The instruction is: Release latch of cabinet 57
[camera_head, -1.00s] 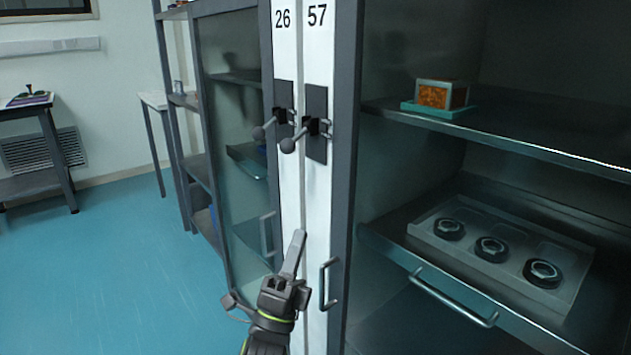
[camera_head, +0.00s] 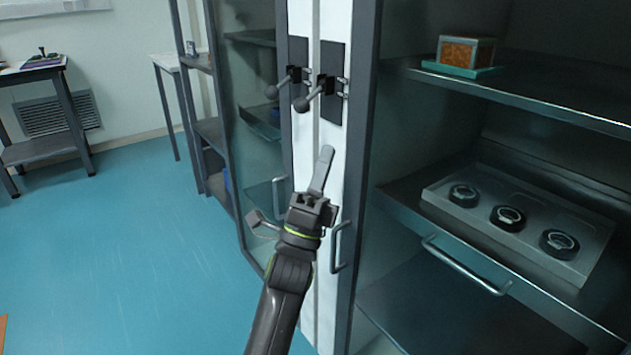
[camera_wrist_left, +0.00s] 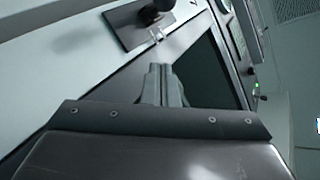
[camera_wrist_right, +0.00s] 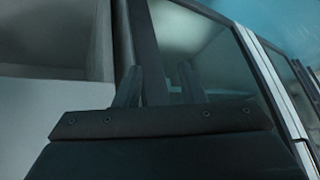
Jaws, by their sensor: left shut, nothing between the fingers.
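The latch of cabinet 57 (camera_head: 329,85) is the right one of two dark latches on the white door frames. Its lever ends in a grey ball (camera_head: 301,104) pointing out to the left. The number labels are out of the head view now. My left gripper (camera_head: 325,158) is shut and empty, pointing up in front of the white frame, a little below the latch and apart from it. In the left wrist view a latch plate (camera_wrist_left: 132,27) and dark knob show beyond the shut fingers (camera_wrist_left: 160,82). My right gripper (camera_wrist_right: 158,85) is open and empty, outside the head view.
The left latch (camera_head: 297,70) sits close beside it. A door handle (camera_head: 338,246) is just right of my left wrist. On the right, shelves hold an orange box (camera_head: 465,52) and a tray (camera_head: 445,204) with black round parts. Free blue floor (camera_head: 140,240) lies left.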

